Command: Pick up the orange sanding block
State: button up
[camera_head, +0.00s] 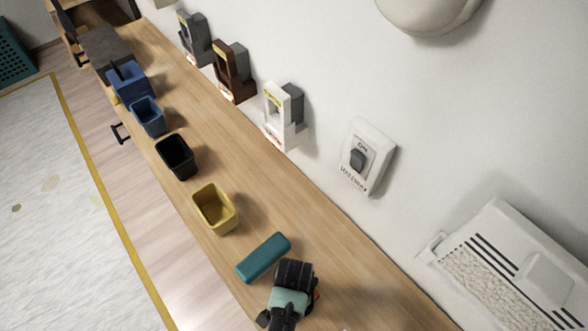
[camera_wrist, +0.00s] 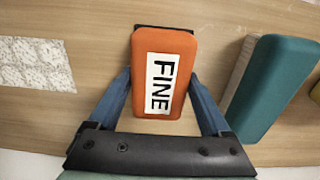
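The orange sanding block (camera_wrist: 184,60) lies on the wooden counter in the wrist view, with a white label reading "FINE" facing my camera. My gripper (camera_wrist: 161,75) is over it, its two blue fingers spread one on each side of the block. The fingertips are close to the block's long sides; I cannot tell whether they touch.
A teal block (camera_wrist: 272,88) lies right of the orange one; it also shows in the head view (camera_head: 264,257). A speckled white pad (camera_wrist: 35,64) is to the left. Yellow (camera_head: 214,209), black (camera_head: 177,157) and blue (camera_head: 148,117) bins line the wooden counter (camera_head: 290,200).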

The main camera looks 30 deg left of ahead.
jog(key=c, duration=0.7)
jog(key=shift+r, duration=5.05)
